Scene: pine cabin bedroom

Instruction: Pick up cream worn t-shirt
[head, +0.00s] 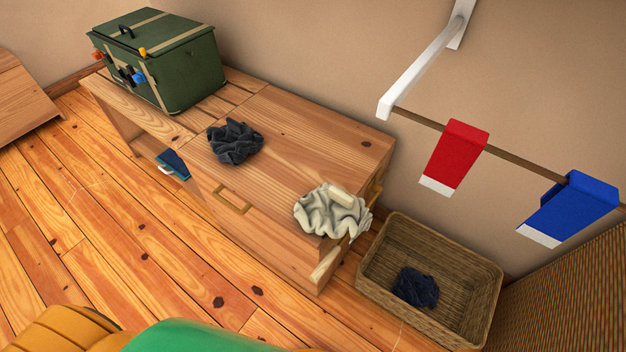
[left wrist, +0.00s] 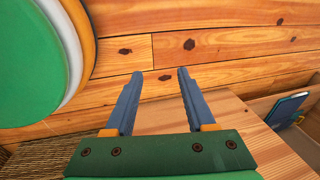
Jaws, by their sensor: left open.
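The cream worn t-shirt (head: 322,212) lies crumpled on the right end of the wooden bench (head: 275,120) in the head view. Part of it reaches over the bench's edge. My left gripper (left wrist: 160,73) shows in the left wrist view, open, with nothing between its fingers. Wooden floorboards lie beyond its fingertips, and a wooden top is below and to the right. The t-shirt is not in the left wrist view. My right gripper is in neither view.
A dark crumpled cloth (head: 235,142) and a green chest (head: 170,65) are on the bench. A wicker basket (head: 455,252) holding a dark cloth (head: 415,288) stands right of it. Red (head: 454,155) and blue (head: 570,208) cloths hang on a rail. Floor before the bench is clear.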

